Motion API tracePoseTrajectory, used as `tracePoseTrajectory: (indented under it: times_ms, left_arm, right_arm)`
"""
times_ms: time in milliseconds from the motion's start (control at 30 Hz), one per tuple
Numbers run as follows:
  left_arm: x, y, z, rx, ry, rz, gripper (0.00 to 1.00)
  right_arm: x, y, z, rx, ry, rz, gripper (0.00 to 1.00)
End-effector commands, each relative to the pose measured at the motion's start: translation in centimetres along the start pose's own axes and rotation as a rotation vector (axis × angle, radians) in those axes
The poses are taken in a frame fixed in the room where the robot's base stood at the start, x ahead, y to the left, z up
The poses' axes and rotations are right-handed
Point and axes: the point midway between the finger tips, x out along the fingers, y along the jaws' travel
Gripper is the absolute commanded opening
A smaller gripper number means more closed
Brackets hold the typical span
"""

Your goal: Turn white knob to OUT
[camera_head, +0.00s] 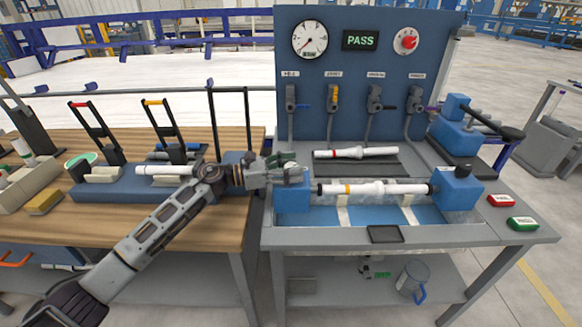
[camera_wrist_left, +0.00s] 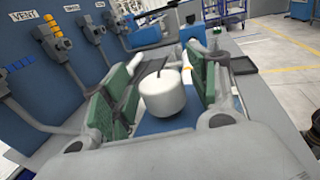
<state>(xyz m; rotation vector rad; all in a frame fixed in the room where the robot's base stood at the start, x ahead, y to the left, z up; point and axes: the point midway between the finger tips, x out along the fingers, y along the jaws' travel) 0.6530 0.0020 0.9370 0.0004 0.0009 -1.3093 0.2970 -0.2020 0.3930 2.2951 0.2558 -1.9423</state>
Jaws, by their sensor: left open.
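The white knob (camera_wrist_left: 165,94) stands between the two green-padded fingers of my left gripper (camera_wrist_left: 165,58) in the left wrist view. It is a short white cylinder with a thin dark mark on its top. The fingers are open on either side of it, with a gap visible at least on the right. In the head view my left gripper (camera_head: 296,172) is over the left blue block (camera_head: 292,198) of the bench fixture, and I cannot make out the knob there. I cannot read any OUT label. My right gripper is not in view.
A white pipe (camera_head: 375,188) lies between the left block and the right blue block (camera_head: 456,187). Another pipe (camera_head: 355,153) rests behind it. The blue panel (camera_head: 372,60) carries a gauge, a PASS display and several valves. A dark tablet (camera_head: 385,234) lies at the front edge.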

Motion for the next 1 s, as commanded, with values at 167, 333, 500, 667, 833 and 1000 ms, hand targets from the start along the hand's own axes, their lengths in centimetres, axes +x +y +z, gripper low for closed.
tracePoseTrajectory:
  times_ms: [167, 333, 500, 667, 833, 1000]
  left_arm:
    - [-0.01, 0.00, 0.01, 0.000, 0.000, 0.000, 0.57]
    - [-0.02, 0.00, 0.02, 0.000, 0.000, 0.000, 0.35]
    - [-0.02, 0.00, 0.02, 0.000, -0.001, 0.000, 0.13]
    - [-0.03, 0.00, 0.02, 0.000, -0.001, 0.001, 0.13]
    - [-0.03, -0.01, 0.04, 0.000, 0.000, 0.006, 0.13]
    - [-0.04, -0.02, 0.07, -0.001, -0.001, 0.019, 0.13]
  right_arm:
    - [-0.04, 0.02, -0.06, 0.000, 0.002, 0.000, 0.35]
    - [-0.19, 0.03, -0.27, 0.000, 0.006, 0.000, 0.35]
    - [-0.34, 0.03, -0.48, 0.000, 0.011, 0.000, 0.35]
    - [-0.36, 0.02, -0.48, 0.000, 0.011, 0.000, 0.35]
    - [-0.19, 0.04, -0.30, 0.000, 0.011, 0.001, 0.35]
    - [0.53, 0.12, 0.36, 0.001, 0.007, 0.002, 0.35]
